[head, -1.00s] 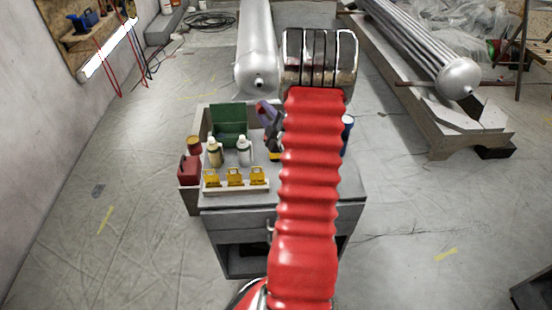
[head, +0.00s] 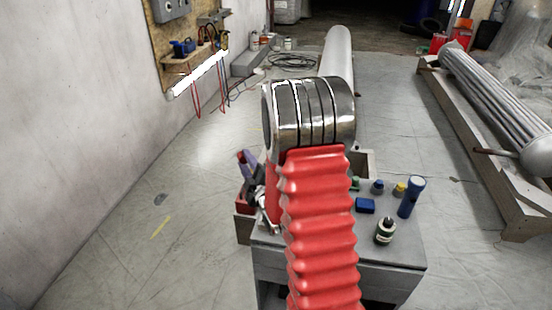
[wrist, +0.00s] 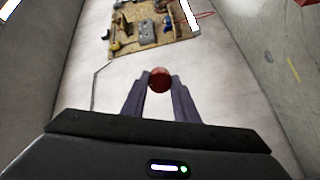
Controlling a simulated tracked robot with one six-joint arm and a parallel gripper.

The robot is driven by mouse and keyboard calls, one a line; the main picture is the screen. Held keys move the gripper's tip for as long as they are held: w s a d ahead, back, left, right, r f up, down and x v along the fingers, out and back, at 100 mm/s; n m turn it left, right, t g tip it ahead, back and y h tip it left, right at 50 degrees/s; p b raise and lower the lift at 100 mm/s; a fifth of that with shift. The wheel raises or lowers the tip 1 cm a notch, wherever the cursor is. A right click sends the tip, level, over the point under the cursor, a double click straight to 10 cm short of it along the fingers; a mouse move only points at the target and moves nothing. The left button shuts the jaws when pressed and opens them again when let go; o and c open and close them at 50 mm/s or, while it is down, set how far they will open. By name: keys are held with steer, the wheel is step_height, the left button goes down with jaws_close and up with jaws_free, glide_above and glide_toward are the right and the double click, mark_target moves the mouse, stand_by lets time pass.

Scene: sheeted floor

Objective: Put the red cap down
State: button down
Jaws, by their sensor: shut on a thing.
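The red cap (wrist: 159,82) is a small round dark red piece in the wrist view. It sits between the fingertips of my gripper (wrist: 160,76), which is shut on it. In the wrist view a wall with a board lies beyond the cap, and no surface shows touching it. In the head view my red-sleeved arm rises through the middle, and I cannot make out the gripper or the cap there.
A grey cabinet (head: 338,258) stands ahead, partly behind my arm. On its right are a blue flashlight (head: 411,198), a green bottle (head: 385,231) and a blue block (head: 365,205). A tool board (head: 190,45) hangs on the left wall. A wooden stand (head: 490,170) is at right.

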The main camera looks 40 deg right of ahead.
steer(key=a+n+y, duration=0.2)
steer(key=a+y, duration=0.1)
steer(key=a, duration=1.9)
steer(key=shift+w+a+r+y, duration=0.15)
steer(key=shift+w+r+y, duration=0.2)
steer(key=shift+w+y, duration=0.05)
steer(key=shift+s, duration=0.1)
